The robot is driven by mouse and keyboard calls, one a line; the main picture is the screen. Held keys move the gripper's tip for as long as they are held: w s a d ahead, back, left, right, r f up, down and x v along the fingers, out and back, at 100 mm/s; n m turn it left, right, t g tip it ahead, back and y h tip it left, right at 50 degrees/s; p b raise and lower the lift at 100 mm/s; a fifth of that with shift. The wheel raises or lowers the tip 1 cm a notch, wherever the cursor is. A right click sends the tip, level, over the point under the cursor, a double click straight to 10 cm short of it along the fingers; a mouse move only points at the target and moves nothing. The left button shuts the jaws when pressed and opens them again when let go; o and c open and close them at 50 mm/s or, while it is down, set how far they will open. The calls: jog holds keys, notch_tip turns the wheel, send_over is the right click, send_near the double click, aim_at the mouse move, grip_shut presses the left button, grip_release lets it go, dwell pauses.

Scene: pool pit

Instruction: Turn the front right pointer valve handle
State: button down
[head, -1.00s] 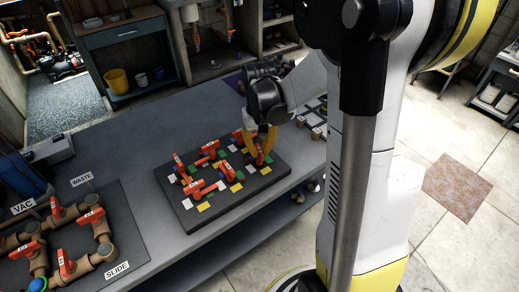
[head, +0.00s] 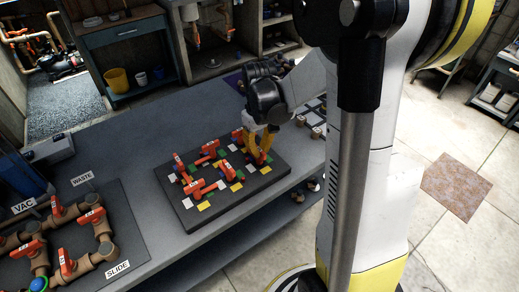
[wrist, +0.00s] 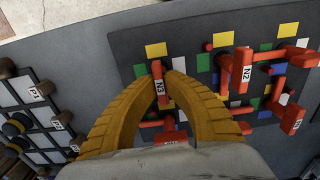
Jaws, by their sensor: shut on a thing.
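The black valve board (head: 215,219) lies on the grey bench and carries several red pointer handles among coloured squares. My gripper (head: 260,158) has yellow fingers and reaches down over the board's right part. In the wrist view my fingers (wrist: 165,80) are on both sides of the red handle marked N3 (wrist: 159,84), closed on it. Its tip sticks out between the fingertips. In the head view this handle is mostly hidden by the fingers. The red handle marked N2 (wrist: 242,66) stands beside it, apart from the fingers.
Left on the bench is a dark panel (head: 128,215) with brown pipes, red valves and signs. A black-and-white board (wrist: 22,92) with round pegs lies beside the valve board. The bench behind the valve board is clear.

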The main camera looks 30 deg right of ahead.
aim_at(259, 149)
jog(key=c, duration=1.5)
grip_release()
notch_tip(259, 149, up, 12)
jog(key=s+a+r+t, duration=0.1)
jog(key=s+a+t, duration=0.6)
jog(key=s+a, duration=0.3)
jog(key=a, duration=0.4)
jog(key=shift+s+r+m, duration=0.3)
jog(key=shift+s, duration=0.1)
